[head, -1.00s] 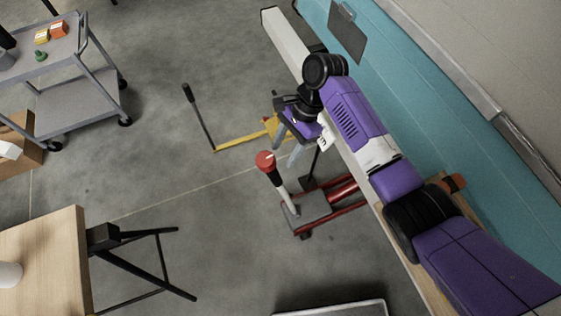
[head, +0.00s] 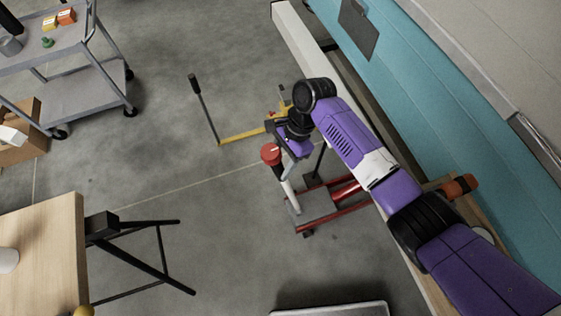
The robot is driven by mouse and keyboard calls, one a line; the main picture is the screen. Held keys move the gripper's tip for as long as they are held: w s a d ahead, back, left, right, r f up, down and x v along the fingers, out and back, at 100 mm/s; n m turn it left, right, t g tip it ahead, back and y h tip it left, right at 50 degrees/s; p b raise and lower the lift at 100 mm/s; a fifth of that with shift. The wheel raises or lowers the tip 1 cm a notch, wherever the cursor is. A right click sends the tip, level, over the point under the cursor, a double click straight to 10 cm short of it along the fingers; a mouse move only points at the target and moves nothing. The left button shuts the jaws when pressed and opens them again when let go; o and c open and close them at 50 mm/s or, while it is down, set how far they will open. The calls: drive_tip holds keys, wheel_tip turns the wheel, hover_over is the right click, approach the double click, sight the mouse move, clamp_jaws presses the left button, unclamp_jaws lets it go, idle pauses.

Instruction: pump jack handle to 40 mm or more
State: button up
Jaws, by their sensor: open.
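The red floor jack (head: 338,214) stands on the floor in the middle of the head view, beside the pale beam. Its handle (head: 286,187) rises from the left end of the jack and leans slightly left. The handle has a pale shaft, a black grip and a round red cap (head: 270,152). My gripper (head: 283,150) is open beside the red cap, on its right in the picture. Whether a finger touches the handle cannot be told. My gripper and arm hide part of the jack's surroundings.
A yellow bar (head: 243,135) with an upright black-gripped lever (head: 203,108) stands behind the jack. A pale beam (head: 298,33) and the teal camper side (head: 420,80) run along the right. A wooden table (head: 45,240) and grey cart (head: 85,85) are left. Floor between is clear.

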clamp_jaws()
idle(1.4)
